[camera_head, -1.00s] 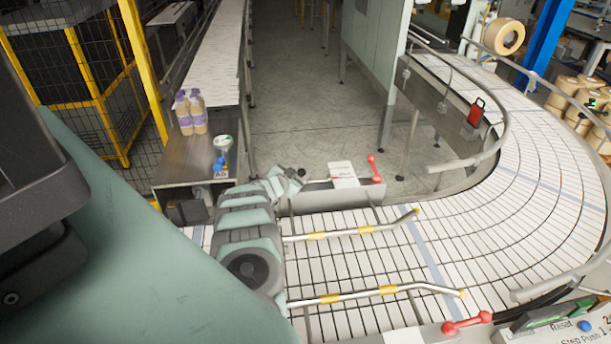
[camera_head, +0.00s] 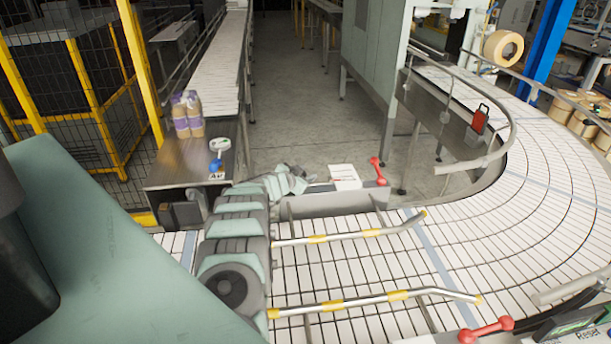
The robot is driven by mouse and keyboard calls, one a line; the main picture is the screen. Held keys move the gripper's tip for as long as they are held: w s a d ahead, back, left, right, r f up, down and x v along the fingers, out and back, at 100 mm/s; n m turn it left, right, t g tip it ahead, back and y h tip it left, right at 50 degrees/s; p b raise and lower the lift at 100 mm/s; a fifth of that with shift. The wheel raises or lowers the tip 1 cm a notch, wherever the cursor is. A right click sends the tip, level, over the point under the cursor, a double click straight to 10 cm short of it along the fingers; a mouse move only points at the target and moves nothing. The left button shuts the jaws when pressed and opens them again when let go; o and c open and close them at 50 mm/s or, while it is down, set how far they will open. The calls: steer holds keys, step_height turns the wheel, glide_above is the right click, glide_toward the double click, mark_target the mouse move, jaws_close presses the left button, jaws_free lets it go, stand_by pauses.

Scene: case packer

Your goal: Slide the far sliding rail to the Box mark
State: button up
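The far sliding rail (camera_head: 345,235) is a thin metal bar with yellow bands. It runs above the white slatted conveyor (camera_head: 350,270), and its right end bends away. A grey plate (camera_head: 335,203) stands behind it, with a white label (camera_head: 344,172) and a red handle (camera_head: 378,171) at its right. I cannot read a Box mark on the label. My gripper (camera_head: 298,180) is at the end of my grey-green arm, by the plate's left end and left of the label. Its fingers are too small to tell open from shut, and contact is unclear.
A similar near rail (camera_head: 370,299) crosses the conveyor in front, with another red handle (camera_head: 487,330) at the bottom right. The conveyor curves away right beside a curved guard rail (camera_head: 490,158).

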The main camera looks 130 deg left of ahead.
steer(key=shift+c, duration=0.2)
jaws_close()
stand_by(1.1)
